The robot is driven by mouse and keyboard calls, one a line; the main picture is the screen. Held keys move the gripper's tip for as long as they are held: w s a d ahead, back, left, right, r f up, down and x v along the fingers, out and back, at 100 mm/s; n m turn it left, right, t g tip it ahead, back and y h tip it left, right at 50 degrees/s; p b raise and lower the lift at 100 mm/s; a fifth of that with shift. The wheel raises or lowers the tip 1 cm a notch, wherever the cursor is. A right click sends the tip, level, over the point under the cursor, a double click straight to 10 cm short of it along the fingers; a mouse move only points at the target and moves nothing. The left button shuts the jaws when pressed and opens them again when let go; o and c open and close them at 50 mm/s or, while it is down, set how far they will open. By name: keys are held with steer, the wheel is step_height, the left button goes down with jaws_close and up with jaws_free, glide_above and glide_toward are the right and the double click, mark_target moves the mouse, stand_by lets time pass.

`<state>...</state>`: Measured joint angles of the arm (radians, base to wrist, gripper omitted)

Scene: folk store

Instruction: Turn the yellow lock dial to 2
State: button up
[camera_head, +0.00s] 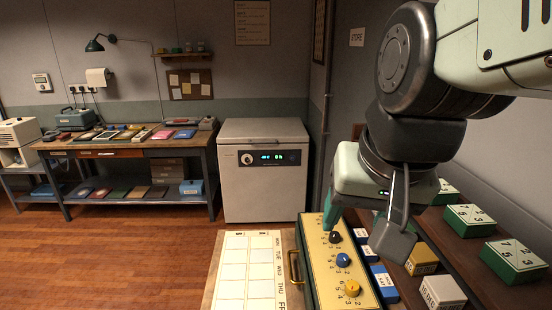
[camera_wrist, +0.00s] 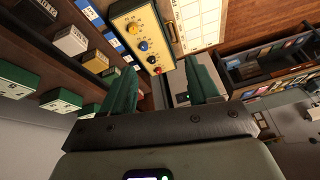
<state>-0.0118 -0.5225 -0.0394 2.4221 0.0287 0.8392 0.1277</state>
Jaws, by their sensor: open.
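The yellow lock dial (camera_head: 352,288) is the nearest knob on a cream panel (camera_head: 322,264) with numbers around each knob. Its pointer is too small to read. A blue dial (camera_head: 343,260) and a black dial (camera_head: 334,237) sit farther along the panel. The wrist view shows the yellow dial (camera_wrist: 131,27) at the top and a red dial (camera_wrist: 157,71) at the far end of the row. My gripper (camera_wrist: 163,85) is open and empty, with green fingers apart. It hangs over the panel's far end, away from the yellow dial. One finger covers the red dial's place in the head view.
A brass handle (camera_head: 293,267) stands out at the panel's left side, beside a weekday chart (camera_head: 250,268). Blue, yellow and white boxes (camera_head: 422,261) and green number boxes (camera_head: 514,259) stand to the right. A white cabinet (camera_head: 263,185) stands behind, and open floor lies to the left.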

steer(key=w+d+f+m+g, duration=0.2)
steer(key=w+d+f+m, duration=0.3)
steer(key=w+f, duration=0.55)
steer(key=m+g, duration=0.2)
steer(key=m, duration=0.4)
glide_toward(353, 285)
step_height(353, 285, down, 9)
steer(key=shift+w+a+r, duration=0.1)
steer(key=shift+w+a, duration=0.05)
steer(key=c, duration=1)
steer(key=shift+c, duration=0.2)
